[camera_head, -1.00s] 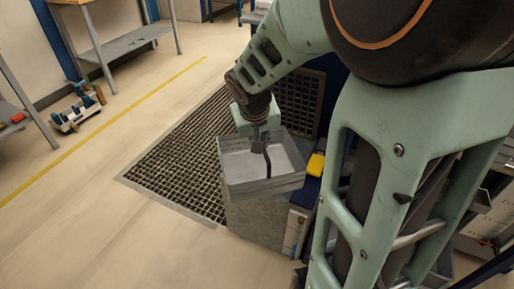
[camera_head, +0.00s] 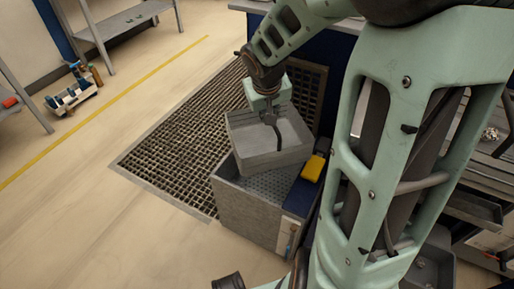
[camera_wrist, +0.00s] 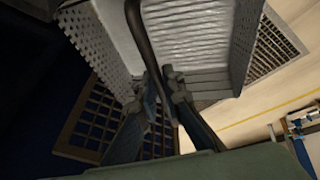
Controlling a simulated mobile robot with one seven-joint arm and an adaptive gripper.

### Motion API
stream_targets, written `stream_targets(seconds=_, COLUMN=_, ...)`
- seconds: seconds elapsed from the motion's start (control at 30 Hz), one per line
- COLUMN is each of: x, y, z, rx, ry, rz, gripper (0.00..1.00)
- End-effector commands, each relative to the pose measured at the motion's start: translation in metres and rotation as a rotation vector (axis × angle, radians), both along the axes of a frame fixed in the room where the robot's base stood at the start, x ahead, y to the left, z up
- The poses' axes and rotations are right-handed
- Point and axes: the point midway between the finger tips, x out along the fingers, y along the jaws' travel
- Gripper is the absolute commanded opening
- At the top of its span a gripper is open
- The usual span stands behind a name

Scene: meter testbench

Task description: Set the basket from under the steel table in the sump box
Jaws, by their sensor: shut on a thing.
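The grey metal basket (camera_head: 265,160) hangs from my gripper (camera_head: 274,118), in the head view over the far part of an open grey box (camera_head: 245,215), which looks like the sump box. My gripper is shut on the basket at its dark curved handle; the exact contact is hard to see. In the wrist view the fingers (camera_wrist: 167,78) meet beside the handle (camera_wrist: 143,35), in front of the ribbed, perforated basket (camera_wrist: 200,35). The basket is turned relative to the box. A perforated surface (camera_head: 270,186) shows inside the box's near part; the basket hides the rest.
A yellow object (camera_head: 313,168) sits at the box's right edge, close to the basket. A floor grating (camera_head: 180,150) lies behind and left. A blue-sided bench (camera_head: 340,45) stands behind. Open floor lies left (camera_head: 100,220).

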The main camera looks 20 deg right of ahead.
Motion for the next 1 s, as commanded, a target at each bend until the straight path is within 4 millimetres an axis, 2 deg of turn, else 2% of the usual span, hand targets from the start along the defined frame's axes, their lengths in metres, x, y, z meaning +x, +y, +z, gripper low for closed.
stream_targets(seconds=0.2, x=0.034, y=-0.017, z=-0.025, rx=-0.004, ry=0.017, rz=0.142, gripper=0.00)
stream_targets(seconds=0.4, x=0.059, y=-0.029, z=-0.054, rx=-0.001, ry=0.016, rz=0.271, gripper=0.00)
stream_targets(seconds=0.7, x=0.083, y=-0.038, z=-0.091, rx=0.010, ry=0.000, rz=0.419, gripper=0.00)
stream_targets(seconds=1.0, x=0.095, y=-0.046, z=-0.135, rx=0.012, ry=-0.007, rz=0.541, gripper=0.00)
